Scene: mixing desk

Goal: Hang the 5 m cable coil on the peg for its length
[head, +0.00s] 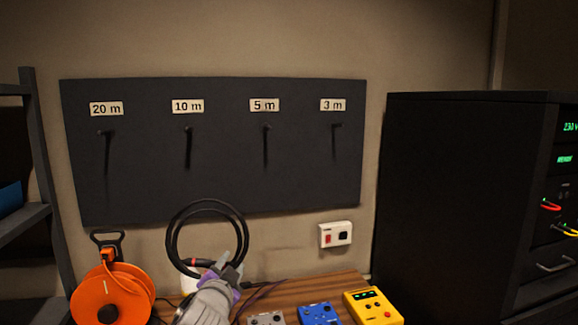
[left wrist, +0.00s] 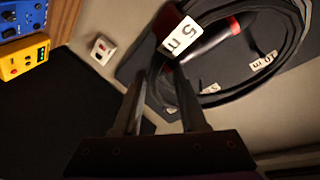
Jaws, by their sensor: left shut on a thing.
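My left gripper (head: 227,264) is shut on the coil's lower right side. In the left wrist view the coil (left wrist: 294,48) has a white "5 m" tag (left wrist: 180,37) and a red-banded part, beyond the fingers (left wrist: 160,80). The 5 m peg (head: 266,127) sticks out under its "5 m" label (head: 264,105), up and right of the coil, and is bare. My right gripper is not in view.
The 20 m (head: 102,132), 10 m (head: 188,129) and 3 m (head: 338,125) pegs are bare. An orange reel (head: 90,300) and blue (head: 320,314) and yellow (head: 372,306) boxes stand low in front. A black rack (head: 450,200) stands right, a shelf (head: 45,160) left.

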